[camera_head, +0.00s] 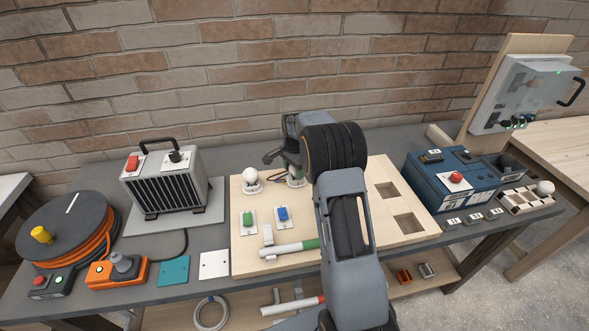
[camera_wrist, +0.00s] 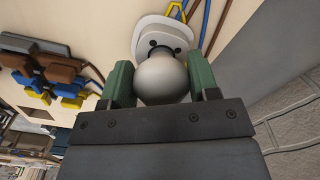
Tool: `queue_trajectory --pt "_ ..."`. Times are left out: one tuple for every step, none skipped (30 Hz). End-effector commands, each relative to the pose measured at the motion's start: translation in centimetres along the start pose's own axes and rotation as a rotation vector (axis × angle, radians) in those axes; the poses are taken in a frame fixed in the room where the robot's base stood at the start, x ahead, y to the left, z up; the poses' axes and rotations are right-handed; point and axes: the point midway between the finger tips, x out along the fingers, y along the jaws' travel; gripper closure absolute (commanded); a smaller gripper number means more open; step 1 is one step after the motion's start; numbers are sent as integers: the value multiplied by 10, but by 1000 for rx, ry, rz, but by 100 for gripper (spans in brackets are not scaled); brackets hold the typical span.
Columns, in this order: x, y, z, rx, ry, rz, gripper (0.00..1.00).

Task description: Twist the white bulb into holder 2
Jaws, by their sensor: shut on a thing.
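In the wrist view my gripper (camera_wrist: 160,82) has its two green fingers on either side of the white bulb (camera_wrist: 163,78), shut on it. A pale holder (camera_wrist: 160,32) with two dark spots lies directly beyond the bulb. I cannot tell how deep the bulb sits in it. In the head view my gripper (camera_head: 294,165) is over the right-hand holder (camera_head: 296,182) at the back of the wooden board (camera_head: 345,215). My arm and gripper hide the bulb there. Another white bulb (camera_head: 250,176) stands in the left-hand holder (camera_head: 252,188). No holder number is legible.
A heater-like box (camera_head: 165,182) stands left and a blue unit (camera_head: 455,180) right. A white ball-shaped item (camera_head: 545,187) sits in a divided tray (camera_head: 525,200).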

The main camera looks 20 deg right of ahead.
Motion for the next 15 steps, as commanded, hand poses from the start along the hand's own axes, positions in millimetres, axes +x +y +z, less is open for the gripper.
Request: queue_trajectory --pt "0 0 0 -29 0 0 58" --pt "0 0 0 -42 0 0 58" --pt "0 0 0 -55 0 -1 58" --pt "0 0 0 -59 0 -1 58" --pt "0 0 0 -61 0 -1 58" --pt "0 0 0 -61 0 -1 58" --pt "0 0 0 -61 0 -1 58" --pt "0 0 0 -60 0 -1 58" --pt "0 0 0 -60 0 -1 58" --pt "0 0 0 -60 0 -1 42" --pt "0 0 0 -60 0 -1 39" --pt "0 0 0 -59 0 -1 35" --pt "0 0 0 -59 0 -1 32" --pt "0 0 0 -59 0 -1 30" --pt "0 0 0 -59 0 -1 26"
